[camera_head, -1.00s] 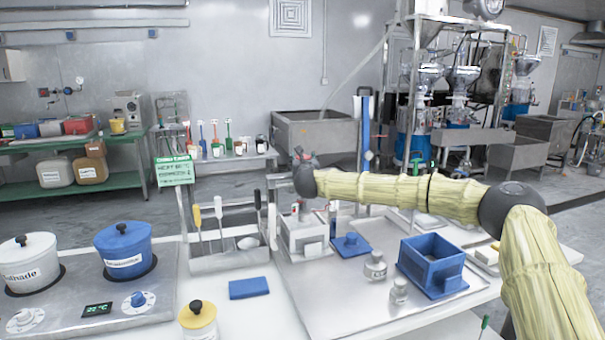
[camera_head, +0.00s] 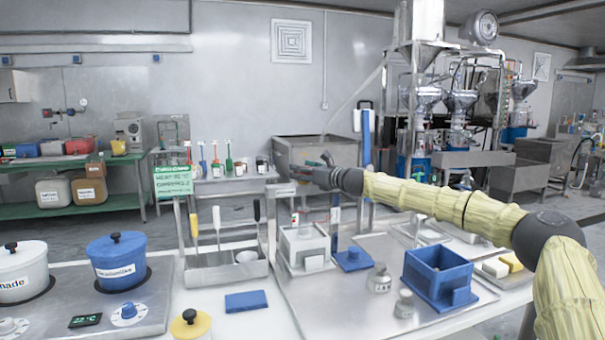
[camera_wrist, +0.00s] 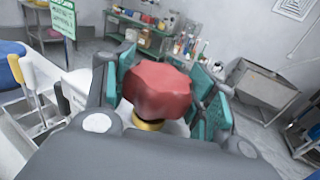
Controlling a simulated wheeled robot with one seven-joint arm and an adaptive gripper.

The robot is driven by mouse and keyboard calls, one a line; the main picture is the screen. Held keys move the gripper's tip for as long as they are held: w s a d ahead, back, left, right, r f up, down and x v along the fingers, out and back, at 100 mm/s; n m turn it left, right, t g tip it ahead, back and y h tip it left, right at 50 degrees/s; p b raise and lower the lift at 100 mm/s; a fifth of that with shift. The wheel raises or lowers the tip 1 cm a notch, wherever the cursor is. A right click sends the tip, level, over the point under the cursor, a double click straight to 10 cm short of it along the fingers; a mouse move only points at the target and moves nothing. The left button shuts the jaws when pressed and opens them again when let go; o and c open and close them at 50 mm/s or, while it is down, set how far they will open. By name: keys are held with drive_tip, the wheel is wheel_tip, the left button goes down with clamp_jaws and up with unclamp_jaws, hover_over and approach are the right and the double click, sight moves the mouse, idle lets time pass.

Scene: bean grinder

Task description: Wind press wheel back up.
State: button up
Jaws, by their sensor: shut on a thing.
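My gripper (camera_wrist: 160,95) is shut on a red, faceted knob (camera_wrist: 159,88), with a teal finger pad on each side of it. A yellow collar (camera_wrist: 148,123) shows just below the knob. In the head view my gripper (camera_head: 318,174) is above and slightly behind the white press-like box (camera_head: 303,243) on the metal tray. The knob is hidden there by the dark gripper and wrist. I cannot make out the rest of the wheel in either view.
A tool rack (camera_head: 225,264) with upright handles stands left of the white box. A blue open box (camera_head: 438,274) and small metal weights (camera_head: 379,279) are on the tray (camera_head: 340,307) to the right. A blue pad (camera_head: 247,302) lies in front.

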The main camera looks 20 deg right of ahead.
drive_tip(key=n+g+y+p, duration=0.1)
drive_tip(key=r+n+g+y+p, duration=0.1)
drive_tip(key=n+y+p, duration=0.1)
drive_tip(key=shift+d+r+g+y+p, duration=0.2)
drive_tip(key=shift+d+g+y+p, duration=0.1)
drive_tip(key=shift+g+y, duration=0.1)
drive_tip(key=n+g+y+p, duration=0.2)
drive_tip(key=g+p, duration=0.1)
drive_tip(key=shift+f+n, duration=0.15)
drive_tip(key=shift+n, duration=0.25)
drive_tip(key=shift+f+n+g+y+p, duration=0.1)
drive_tip(key=shift+n+g+y+p, duration=0.2)
drive_tip(key=shift+g+y+p, duration=0.25)
drive_tip(key=o, duration=1)
drive_tip(key=shift+s, duration=0.1)
drive_tip(key=shift+a+f, duration=0.2)
drive_tip(key=shift+f, duration=0.05)
drive_tip(key=v, duration=1.2)
drive_tip(key=shift+d, duration=0.1)
